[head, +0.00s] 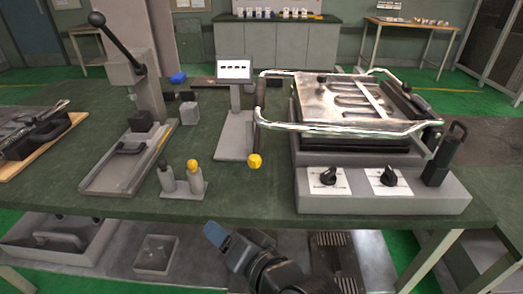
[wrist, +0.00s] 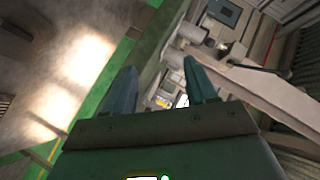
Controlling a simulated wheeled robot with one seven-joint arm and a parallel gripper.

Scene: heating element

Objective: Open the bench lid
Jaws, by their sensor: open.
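The bench lid (head: 340,98) is the shiny metal plate with a looped heating element on the grey press at the right of the bench in the head view. It lies flat on its base, with a bent metal tube handle (head: 350,130) running along its front. My gripper (head: 214,232) is in front of the bench's front edge, low and left of the lid, apart from it. In the wrist view my gripper (wrist: 160,85) has its two fingers spread with nothing between them. The lid cannot be made out in the wrist view.
The press base (head: 385,203) carries two black knobs and a black upright handle (head: 446,152). The bench front edge is between my gripper and these.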

